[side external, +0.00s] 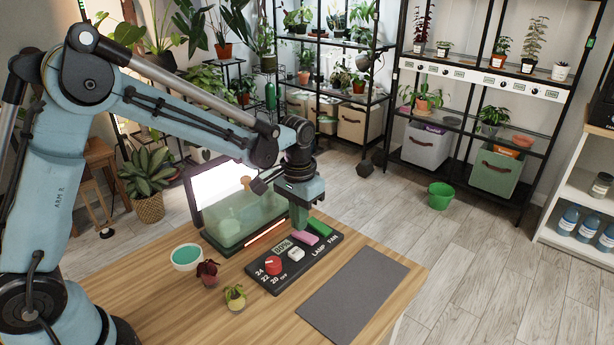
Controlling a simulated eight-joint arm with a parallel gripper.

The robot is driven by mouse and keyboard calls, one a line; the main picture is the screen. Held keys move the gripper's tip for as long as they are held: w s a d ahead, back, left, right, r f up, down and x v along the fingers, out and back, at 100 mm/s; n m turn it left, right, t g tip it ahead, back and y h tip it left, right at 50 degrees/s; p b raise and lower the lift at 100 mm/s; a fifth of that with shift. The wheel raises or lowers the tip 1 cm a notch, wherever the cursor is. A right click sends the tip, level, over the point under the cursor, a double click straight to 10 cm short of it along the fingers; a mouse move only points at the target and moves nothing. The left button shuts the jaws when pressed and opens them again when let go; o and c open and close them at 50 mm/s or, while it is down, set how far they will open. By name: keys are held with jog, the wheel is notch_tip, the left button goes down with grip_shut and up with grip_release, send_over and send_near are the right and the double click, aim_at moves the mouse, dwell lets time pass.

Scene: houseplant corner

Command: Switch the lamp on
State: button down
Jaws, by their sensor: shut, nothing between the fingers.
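A dark control panel (278,286) lies on the wooden table. It carries a red knob (273,266) beside the marks 24, 22, 20 and OFF, a white button (296,254), a pink switch (319,229) and a green switch (321,227). The words LAMP and FAN are printed along its right side, near the pink and green switches. My gripper (300,224) is shut and empty, pointing down at the panel's far end, close to the pink switch. I cannot tell whether it touches it. A bright white panel (222,180) glows behind the green glass case.
The green case (245,218) stands just left of my gripper. A grey mat (352,296) lies at right, bare. Plant shelves (480,85) stand behind, away from the table.

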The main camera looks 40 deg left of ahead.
jog(key=shift+r, duration=3)
jog(key=s+a+r+t, duration=0.1)
jog(key=s+r+t, duration=0.1)
jog(key=s, duration=0.5)
jog(key=s+a+r+t, duration=0.1)
jog(key=s+r+t, duration=0.1)
jog(key=s+t, duration=0.3)
jog(key=shift+s+a, duration=0.25)
jog(key=shift+s, duration=0.95)
